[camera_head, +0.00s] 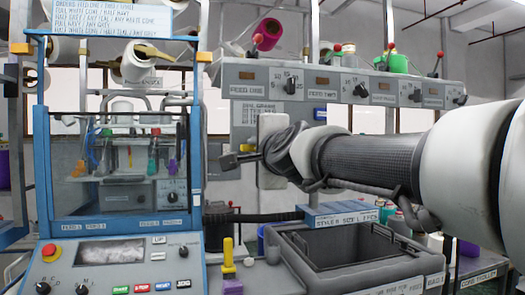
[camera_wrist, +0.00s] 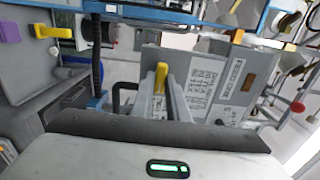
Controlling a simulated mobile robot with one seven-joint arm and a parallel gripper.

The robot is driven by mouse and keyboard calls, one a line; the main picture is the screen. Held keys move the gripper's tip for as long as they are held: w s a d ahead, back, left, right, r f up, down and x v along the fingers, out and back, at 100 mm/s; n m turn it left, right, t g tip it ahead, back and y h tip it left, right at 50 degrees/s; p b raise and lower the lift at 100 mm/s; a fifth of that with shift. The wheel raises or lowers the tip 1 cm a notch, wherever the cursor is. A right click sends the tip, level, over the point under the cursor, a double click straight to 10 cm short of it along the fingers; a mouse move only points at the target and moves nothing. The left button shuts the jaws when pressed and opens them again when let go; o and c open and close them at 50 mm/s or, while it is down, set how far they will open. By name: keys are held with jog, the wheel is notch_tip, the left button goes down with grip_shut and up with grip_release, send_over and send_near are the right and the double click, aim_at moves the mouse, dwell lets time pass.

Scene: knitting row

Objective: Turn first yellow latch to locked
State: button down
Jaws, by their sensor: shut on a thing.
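My gripper (camera_head: 238,159) reaches left in front of the grey panel below the feed unit. In the wrist view my gripper (camera_wrist: 165,88) has its grey fingers closed around a small yellow latch (camera_wrist: 161,74). The latch's yellow end sticks out past the fingers. In the head view only a bit of this yellow latch (camera_head: 246,148) shows beside the fingers. The latch's base and any lock marking are hidden.
A blue-framed glass cabinet (camera_head: 38,160) stands left, above a console with buttons. A yellow upright piece (camera_head: 228,250) stands on a purple block. A dark open bin (camera_head: 345,245) lies below my arm. A grey control panel with knobs (camera_head: 340,85) runs above.

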dwell(0.3)
jog(key=c, duration=1.8)
grip_release()
jog(key=shift+o, duration=0.2)
jog(key=shift+s+d+r, duration=0.1)
jog(key=shift+s+d, duration=0.05)
jog(key=shift+s, duration=0.35)
jog(key=p+v, duration=0.2)
jog(key=v, duration=1.4)
jog(key=shift+s+p, duration=0.15)
jog(key=shift+p, duration=0.2)
